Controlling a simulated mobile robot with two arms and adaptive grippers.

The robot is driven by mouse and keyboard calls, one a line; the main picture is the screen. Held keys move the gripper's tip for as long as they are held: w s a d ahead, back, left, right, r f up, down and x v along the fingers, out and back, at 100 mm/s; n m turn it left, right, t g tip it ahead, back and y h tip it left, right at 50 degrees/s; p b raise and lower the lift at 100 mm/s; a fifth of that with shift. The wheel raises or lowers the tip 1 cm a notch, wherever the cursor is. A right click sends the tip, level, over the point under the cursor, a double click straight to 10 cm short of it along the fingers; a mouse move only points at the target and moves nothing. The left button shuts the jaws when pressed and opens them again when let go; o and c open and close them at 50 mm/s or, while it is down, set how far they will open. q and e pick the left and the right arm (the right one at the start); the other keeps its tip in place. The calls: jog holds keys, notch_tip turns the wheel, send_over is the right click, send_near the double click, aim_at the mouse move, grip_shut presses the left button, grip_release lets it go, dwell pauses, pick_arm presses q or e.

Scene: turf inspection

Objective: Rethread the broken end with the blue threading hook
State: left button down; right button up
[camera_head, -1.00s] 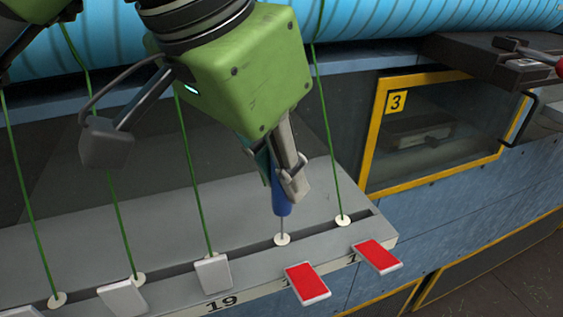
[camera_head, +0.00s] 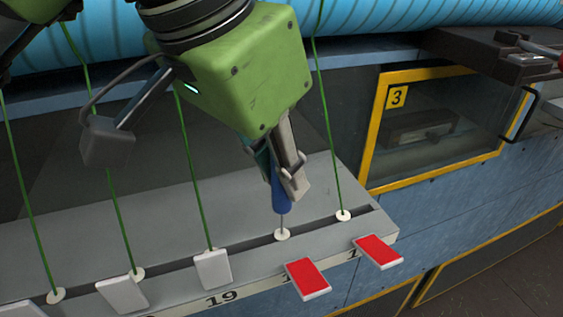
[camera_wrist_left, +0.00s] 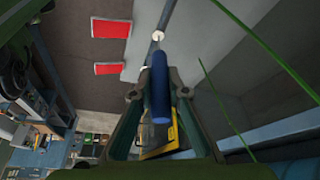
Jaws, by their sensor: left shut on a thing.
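My left gripper (camera_head: 284,182) is shut on the blue threading hook (camera_head: 282,199), which points down. Its thin metal shaft reaches a white round eyelet (camera_head: 282,234) in the slot of the grey ledge; whether the tip is inside the eyelet I cannot tell. In the left wrist view the blue handle (camera_wrist_left: 160,88) sits between the two fingers, with the eyelet (camera_wrist_left: 158,36) beyond it. Green threads (camera_head: 330,130) run into the neighbouring eyelets. No green thread shows at the hook's eyelet. My right gripper is not in view.
Two red tabs (camera_head: 307,279) and several white tabs (camera_head: 213,270) stick out along the ledge front, near the number 19. A yellow-framed window (camera_head: 373,135) marked 3 is at the right. A dark shelf (camera_head: 490,62) with a red-handled tool is at the upper right.

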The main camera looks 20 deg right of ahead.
pick_arm(q)
jog(key=shift+r+p, duration=3.05)
jog(key=shift+r, duration=0.6)
